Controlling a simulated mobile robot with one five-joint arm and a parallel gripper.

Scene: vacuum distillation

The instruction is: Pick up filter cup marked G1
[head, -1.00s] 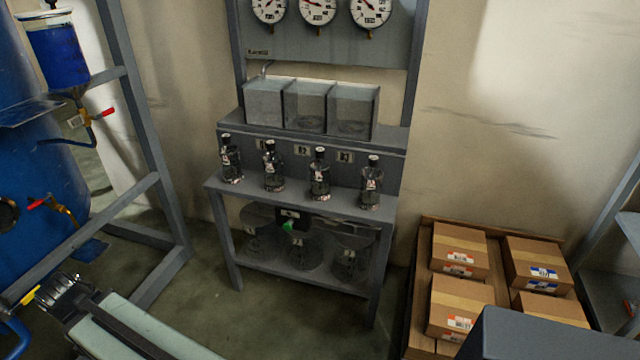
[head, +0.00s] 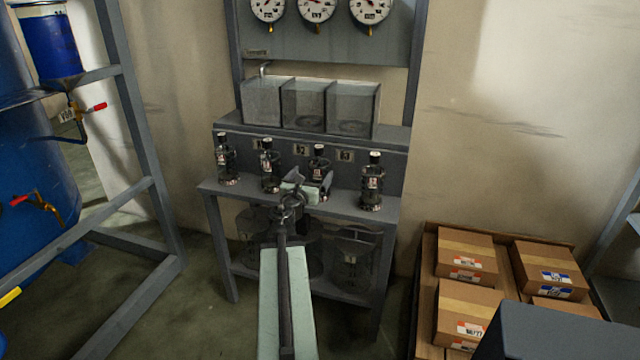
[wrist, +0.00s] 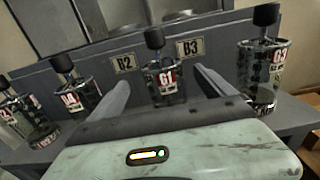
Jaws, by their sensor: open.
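The filter cup marked G1 (wrist: 166,84) is a clear dark cup with a black top and a red and white label. It stands upright on the shelf, centred between the fingers of my gripper (wrist: 161,82) in the wrist view; its base is hidden behind the gripper. In the head view it is the third cup from the left (head: 319,158), partly covered by my gripper (head: 311,184). My gripper is open and empty, in front of the cup. I cannot tell whether the fingertips reach around it.
A cup marked G3 (wrist: 262,68) stands close to the right, another (wrist: 78,92) to the left, and a further one (head: 227,162) at the far left. Clear tanks (head: 304,104) stand on the step behind. Boxes (head: 466,262) sit at the lower right.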

